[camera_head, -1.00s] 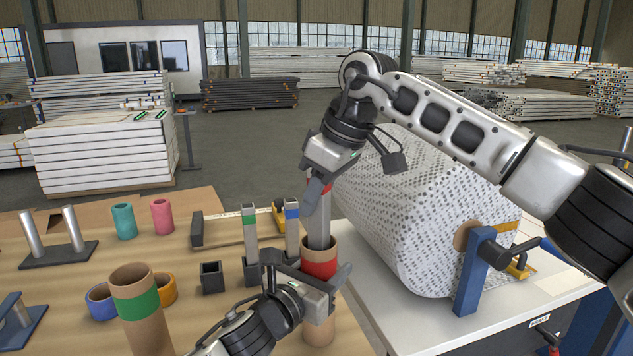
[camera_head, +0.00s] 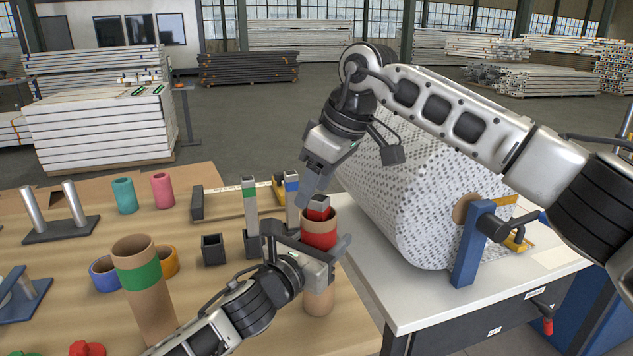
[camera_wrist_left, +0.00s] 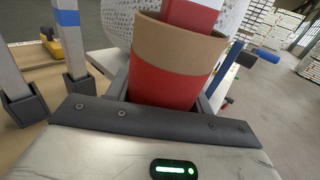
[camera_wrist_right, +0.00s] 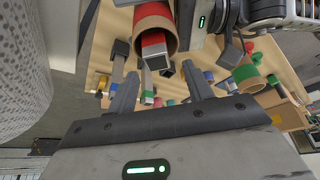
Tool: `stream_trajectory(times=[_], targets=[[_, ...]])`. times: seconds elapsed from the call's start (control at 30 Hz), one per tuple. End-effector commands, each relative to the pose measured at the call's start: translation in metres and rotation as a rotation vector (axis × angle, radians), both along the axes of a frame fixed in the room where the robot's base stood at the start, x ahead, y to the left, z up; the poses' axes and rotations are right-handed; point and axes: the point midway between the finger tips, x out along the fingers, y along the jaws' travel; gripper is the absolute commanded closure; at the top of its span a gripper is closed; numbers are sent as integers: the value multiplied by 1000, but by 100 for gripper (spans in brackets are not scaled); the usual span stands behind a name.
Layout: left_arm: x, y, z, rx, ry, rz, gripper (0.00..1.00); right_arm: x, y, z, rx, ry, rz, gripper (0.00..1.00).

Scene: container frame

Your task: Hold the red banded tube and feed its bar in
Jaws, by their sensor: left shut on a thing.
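The red banded tube (camera_head: 319,238) stands upright, a brown cardboard tube with a red band near its top. My left gripper (camera_head: 318,258) is shut around it from the front. The tube also fills the left wrist view (camera_wrist_left: 165,80). The grey bar with a red band (camera_head: 318,213) is inside the tube, with only its short upper end above the rim; its lower part is hidden. My right gripper (camera_head: 309,188) is just above the bar's end. In the right wrist view its fingers (camera_wrist_right: 160,88) are spread, and the bar's end (camera_wrist_right: 157,52) lies beyond their tips, apart from them.
A green banded tube (camera_head: 137,275) stands at the left. Green-marked (camera_head: 250,210) and blue-marked (camera_head: 291,200) bars stand in holders behind my left gripper. An empty square holder (camera_head: 213,249) is beside them. A large wrapped roll (camera_head: 415,205) is close on the right.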

Motion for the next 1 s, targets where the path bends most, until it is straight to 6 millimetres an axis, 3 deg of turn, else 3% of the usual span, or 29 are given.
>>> stream_trajectory(times=[0.37, 0.8, 1.0], targets=[[0, 0, -1, 0, 2, 0, 76, -1, -3, 8, 0, -1, 0, 49], [0, 0, -1, 0, 2, 0, 76, -16, -33, 87, 0, -3, -1, 49], [0, 0, -1, 0, 2, 0, 76, -21, -40, 107, 0, -1, 0, 49]])
